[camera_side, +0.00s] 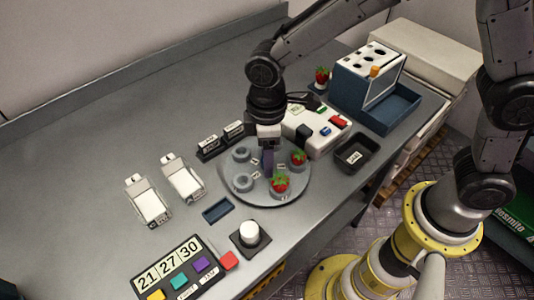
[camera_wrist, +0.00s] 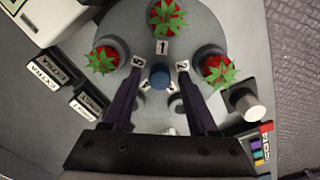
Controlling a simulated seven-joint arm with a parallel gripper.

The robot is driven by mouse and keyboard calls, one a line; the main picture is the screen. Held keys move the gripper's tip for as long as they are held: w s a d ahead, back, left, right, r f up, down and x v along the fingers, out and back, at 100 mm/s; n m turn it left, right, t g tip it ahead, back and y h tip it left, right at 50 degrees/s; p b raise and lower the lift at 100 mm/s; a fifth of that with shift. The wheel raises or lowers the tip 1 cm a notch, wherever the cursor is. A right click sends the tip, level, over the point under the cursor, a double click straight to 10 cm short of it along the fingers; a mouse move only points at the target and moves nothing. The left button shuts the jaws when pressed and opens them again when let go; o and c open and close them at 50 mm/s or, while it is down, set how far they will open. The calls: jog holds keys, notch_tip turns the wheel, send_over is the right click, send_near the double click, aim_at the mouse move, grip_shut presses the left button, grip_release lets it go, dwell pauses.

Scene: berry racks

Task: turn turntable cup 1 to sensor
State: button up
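The grey turntable (camera_side: 262,202) stands mid-bench and fills much of the wrist view (camera_wrist: 205,28). Cup 1, by its label "1" (camera_wrist: 162,47), holds a strawberry (camera_wrist: 167,18) at the top of the wrist view. Strawberries also sit in the cup by label "2" (camera_wrist: 218,68) and in the left cup (camera_wrist: 103,57). In the side view two strawberries (camera_side: 298,157) show, with two empty cups (camera_side: 241,154). My gripper (camera_wrist: 159,84) is open over the middle, its dark fingers either side of the blue hub (camera_wrist: 159,75). Contact with the hub is unclear. I cannot identify the sensor.
A white device (camera_side: 327,137) with coloured labels stands close behind the turntable, beside a black tray (camera_side: 356,152). Black label holders (camera_side: 208,147) stand at the left. A white knob (camera_side: 249,232) and a button panel (camera_side: 181,274) are in front. A blue-grey box (camera_side: 365,85) stands farther back.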

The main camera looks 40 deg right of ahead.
grip_shut()
dwell(1.2)
